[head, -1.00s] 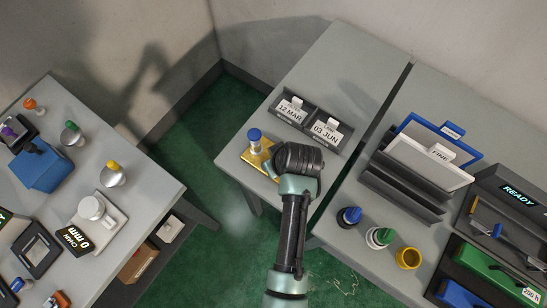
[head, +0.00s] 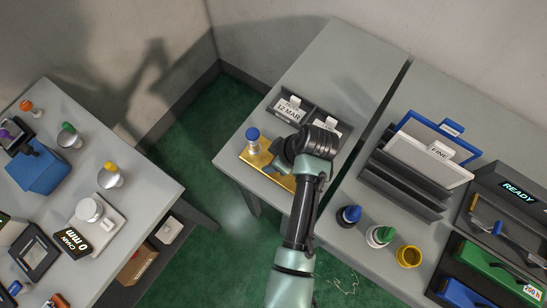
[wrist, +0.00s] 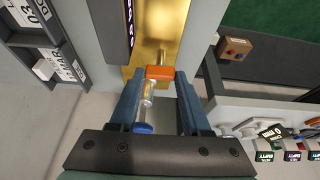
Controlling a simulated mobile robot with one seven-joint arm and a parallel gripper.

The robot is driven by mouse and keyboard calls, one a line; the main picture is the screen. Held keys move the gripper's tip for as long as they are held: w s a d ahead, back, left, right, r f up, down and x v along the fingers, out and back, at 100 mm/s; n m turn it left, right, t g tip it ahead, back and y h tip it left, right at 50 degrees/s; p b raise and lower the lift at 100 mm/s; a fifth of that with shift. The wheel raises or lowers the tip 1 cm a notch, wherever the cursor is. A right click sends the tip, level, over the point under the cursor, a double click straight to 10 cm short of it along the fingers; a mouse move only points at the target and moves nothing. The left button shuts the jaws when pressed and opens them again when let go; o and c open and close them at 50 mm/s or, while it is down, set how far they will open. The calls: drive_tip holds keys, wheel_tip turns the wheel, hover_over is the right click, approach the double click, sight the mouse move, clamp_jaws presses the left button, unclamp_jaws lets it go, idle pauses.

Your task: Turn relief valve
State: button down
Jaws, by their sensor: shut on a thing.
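A long brass block (head: 268,163) lies on the middle table, with a blue-topped knob (head: 252,134) standing at its left end. My gripper (wrist: 158,76) is over the right part of the block, which hides its fingers in the head view. In the wrist view the fingers close around an orange piece (wrist: 159,72) above the brass surface (wrist: 165,30). A clear or silver stem with a blue end (wrist: 143,127) shows between the fingers. I cannot tell which of these parts is the relief valve.
A dark card holder with a "12 MAR" card (head: 289,108) is just behind my gripper. Blue, green and yellow pieces (head: 407,256) stand on the right table beside a file rack (head: 402,187).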

drive_tip(key=shift+c, duration=1.8)
unclamp_jaws()
drive_tip(key=shift+r, duration=0.1)
drive_tip(key=b+v, duration=0.2)
drive_tip(key=v, duration=1.1)
drive_tip(key=shift+w+a, duration=0.1)
